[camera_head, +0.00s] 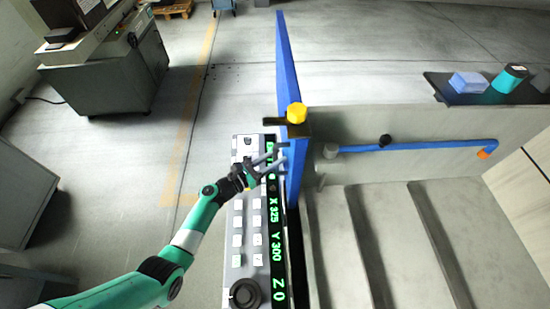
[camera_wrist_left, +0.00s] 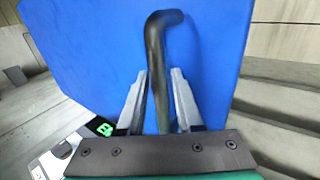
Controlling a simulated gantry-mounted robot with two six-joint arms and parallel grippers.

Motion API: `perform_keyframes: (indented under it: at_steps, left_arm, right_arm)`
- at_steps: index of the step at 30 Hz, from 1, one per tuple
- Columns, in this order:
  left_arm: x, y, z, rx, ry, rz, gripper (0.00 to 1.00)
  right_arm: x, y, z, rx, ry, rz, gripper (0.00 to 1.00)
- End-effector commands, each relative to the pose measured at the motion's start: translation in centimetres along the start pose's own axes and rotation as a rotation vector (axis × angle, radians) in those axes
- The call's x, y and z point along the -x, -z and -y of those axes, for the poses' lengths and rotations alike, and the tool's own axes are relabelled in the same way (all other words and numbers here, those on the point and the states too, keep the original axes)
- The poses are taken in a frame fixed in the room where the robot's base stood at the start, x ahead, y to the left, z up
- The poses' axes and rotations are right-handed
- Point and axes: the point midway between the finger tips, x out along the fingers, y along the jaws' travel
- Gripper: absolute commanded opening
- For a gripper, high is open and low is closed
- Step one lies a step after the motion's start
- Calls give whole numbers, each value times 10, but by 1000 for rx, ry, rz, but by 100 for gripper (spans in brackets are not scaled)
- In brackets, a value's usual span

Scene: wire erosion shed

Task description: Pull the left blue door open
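The blue door (camera_head: 287,70) shows as a narrow upright panel, seen almost edge-on in the head view. In the left wrist view its broad blue face (camera_wrist_left: 100,50) fills most of the picture. A dark bent bar handle (camera_wrist_left: 157,55) stands on that face. My left gripper (camera_head: 282,158) is at the door's near part. In the left wrist view its two grey fingers (camera_wrist_left: 158,85) are apart, one on each side of the handle. The left finger is close to the handle, and a gap shows at the right finger. My right gripper is not in view.
A control panel (camera_head: 258,215) with green readouts lies under my left forearm. A yellow knob (camera_head: 297,112) sits by the door. A blue pipe (camera_head: 415,146) runs along the basin wall to the right. A dark shelf (camera_head: 440,88) holds a blue block and a teal cup.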

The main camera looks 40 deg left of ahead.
Motion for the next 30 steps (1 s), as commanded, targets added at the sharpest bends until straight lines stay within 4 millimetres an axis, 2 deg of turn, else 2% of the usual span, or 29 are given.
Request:
perform_keyframes:
  at_steps: [6,9,11,22,25,30]
  left_arm:
    - [1,1,0,0,0,-2,34]
    - [8,0,-1,0,-2,-2,34]
    - [16,0,0,1,-3,-4,34]
    - [99,0,-1,1,-5,-3,34]
    - [111,0,-1,0,-3,-2,34]
    - [117,0,0,-1,0,-1,34]
  right_arm:
    - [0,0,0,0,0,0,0]
    - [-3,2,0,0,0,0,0]
    - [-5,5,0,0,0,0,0]
    - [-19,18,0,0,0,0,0]
    - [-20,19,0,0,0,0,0]
    - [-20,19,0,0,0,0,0]
